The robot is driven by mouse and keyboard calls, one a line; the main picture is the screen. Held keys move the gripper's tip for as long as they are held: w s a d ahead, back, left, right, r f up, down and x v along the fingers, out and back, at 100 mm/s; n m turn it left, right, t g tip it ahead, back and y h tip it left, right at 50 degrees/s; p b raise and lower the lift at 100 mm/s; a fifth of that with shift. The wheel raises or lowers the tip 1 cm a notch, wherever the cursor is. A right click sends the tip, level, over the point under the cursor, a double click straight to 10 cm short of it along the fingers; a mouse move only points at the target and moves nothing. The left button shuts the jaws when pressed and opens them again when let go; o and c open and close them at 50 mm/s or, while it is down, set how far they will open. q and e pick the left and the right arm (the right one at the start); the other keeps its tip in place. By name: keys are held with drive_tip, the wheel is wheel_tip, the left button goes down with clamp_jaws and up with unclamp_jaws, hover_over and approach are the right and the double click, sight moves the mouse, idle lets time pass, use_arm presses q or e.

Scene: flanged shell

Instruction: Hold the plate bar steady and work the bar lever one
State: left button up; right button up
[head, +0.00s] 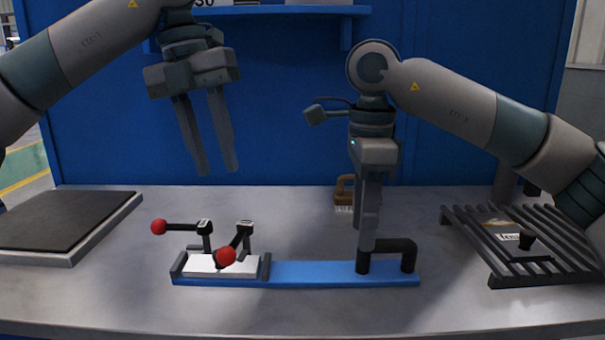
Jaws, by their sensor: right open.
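The blue plate bar (330,273) lies on the grey workbench, with a black handle (398,245) standing at its right end. At its left end is a white block (205,266) between dark end pieces. Two black levers with red ball ends stand there: one lever (182,227) points left, the other (237,240) slants down toward the front. Their small labels are too small to read. My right gripper (366,246) points down at the handle's left part, its jaws open. I cannot tell whether it touches the handle. My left gripper (217,170) is open and empty, above and behind the levers.
A dark-topped flat tray (120,215) lies at the left. A black slatted rack (482,245) with small items is at the right. A brown brush-like object (344,190) sits at the back. A blue wall with a shelf (280,11) stands behind. The front bench strip is clear.

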wheel_tip(320, 180, up, 7)
drive_tip(key=shift+r, duration=0.2)
idle(0.4)
